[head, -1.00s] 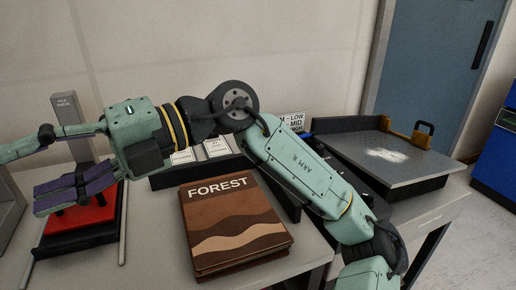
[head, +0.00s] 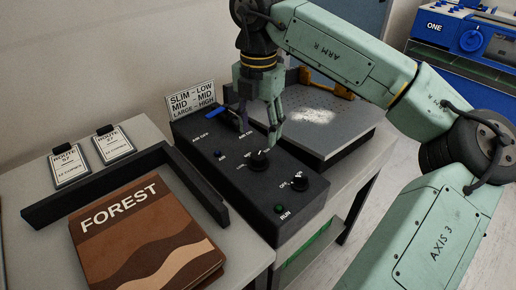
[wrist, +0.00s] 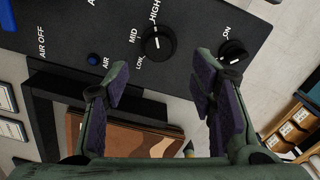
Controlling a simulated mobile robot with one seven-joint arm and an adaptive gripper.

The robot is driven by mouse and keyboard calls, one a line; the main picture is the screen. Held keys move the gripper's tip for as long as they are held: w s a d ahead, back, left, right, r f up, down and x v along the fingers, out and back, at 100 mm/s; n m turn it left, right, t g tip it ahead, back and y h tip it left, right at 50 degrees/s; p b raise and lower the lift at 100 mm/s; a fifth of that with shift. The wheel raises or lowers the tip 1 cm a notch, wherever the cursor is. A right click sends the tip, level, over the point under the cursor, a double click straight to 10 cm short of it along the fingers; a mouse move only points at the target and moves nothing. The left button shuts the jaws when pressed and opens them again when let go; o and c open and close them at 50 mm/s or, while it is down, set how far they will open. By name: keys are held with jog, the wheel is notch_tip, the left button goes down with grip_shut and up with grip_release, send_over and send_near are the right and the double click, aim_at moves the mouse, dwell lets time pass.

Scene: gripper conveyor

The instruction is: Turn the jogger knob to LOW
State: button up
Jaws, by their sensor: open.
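The black jogger knob (head: 259,160) is on the dark control panel (head: 205,160). My gripper (head: 260,136) points down over the panel, close above the knob. In the wrist view my gripper (wrist: 160,88) is open and empty, its purple-padded fingers apart. The knob lies beyond the tips, between their lines, and is not held.
A second knob (head: 297,182) marked ON and OFF and a green RUN button (head: 279,208) are nearby. A blue lever (head: 219,112) stands behind. A sign (head: 191,100) reads SLIM-LOW, MID-MID, LARGE-HIGH. The FOREST book (head: 145,235) lies left; a metal plate table (head: 325,125) is right.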

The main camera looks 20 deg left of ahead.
aim_at(258, 156)
notch_tip(258, 156, down, 8)
jog(key=shift+r+p, duration=0.1)
jog(key=shift+p, duration=0.55)
jog(key=c, duration=1.1)
